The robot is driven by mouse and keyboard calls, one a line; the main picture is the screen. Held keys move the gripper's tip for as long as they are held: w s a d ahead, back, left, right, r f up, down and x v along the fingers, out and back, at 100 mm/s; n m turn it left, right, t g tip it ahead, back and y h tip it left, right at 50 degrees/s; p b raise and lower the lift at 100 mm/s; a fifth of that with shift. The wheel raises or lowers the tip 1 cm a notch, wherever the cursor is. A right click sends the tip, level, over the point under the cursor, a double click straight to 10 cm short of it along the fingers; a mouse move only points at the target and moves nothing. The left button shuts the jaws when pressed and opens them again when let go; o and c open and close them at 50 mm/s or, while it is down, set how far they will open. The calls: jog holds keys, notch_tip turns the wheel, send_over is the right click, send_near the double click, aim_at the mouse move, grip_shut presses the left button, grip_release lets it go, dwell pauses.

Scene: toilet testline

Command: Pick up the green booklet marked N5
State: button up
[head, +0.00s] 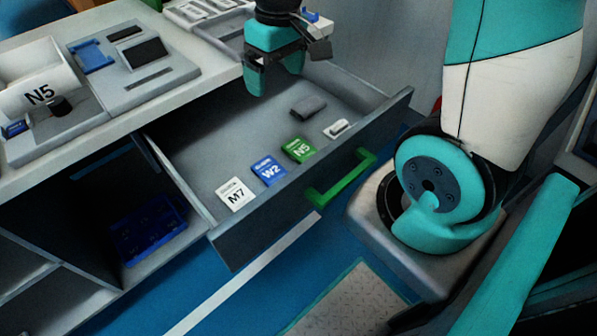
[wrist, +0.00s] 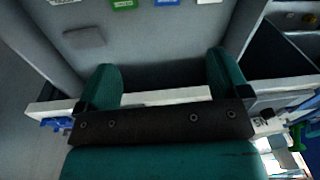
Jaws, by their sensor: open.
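The green booklet marked N5 (head: 299,150) lies flat in the open drawer, between the blue W2 booklet (head: 269,171) and a small pale object (head: 338,128). In the wrist view the green booklet (wrist: 123,4) is cut off by the top edge. My gripper (head: 270,80) is open and empty, above the back part of the drawer and behind the booklet. In the wrist view its two teal fingers (wrist: 163,85) stand apart with nothing between them.
The drawer (head: 225,125) also holds a white M7 booklet (head: 234,194) and a dark grey block (head: 308,106). A green handle (head: 341,178) is on its front. The counter (head: 150,108) with devices stands at upper left.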

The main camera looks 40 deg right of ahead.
jog(key=w+d+f+m+h+b, duration=0.1)
jog(key=w+d+f+b, duration=0.1)
jog(key=d+f, duration=0.5)
jog(key=b, duration=0.3)
send_over(294, 144)
jog(key=f, duration=1.1)
jog(key=shift+s+f, duration=0.3)
jog(key=shift+f, duration=0.05)
jog(key=f, duration=0.2)
jog(key=f+b, duration=0.1)
jog(key=f, duration=0.2)
jog(key=shift+w+f+b, duration=0.25)
jog(key=shift+f+b, duration=0.05)
jog(key=shift+f, duration=0.05)
jog(key=c, duration=1)
jog(key=shift+r, duration=0.15)
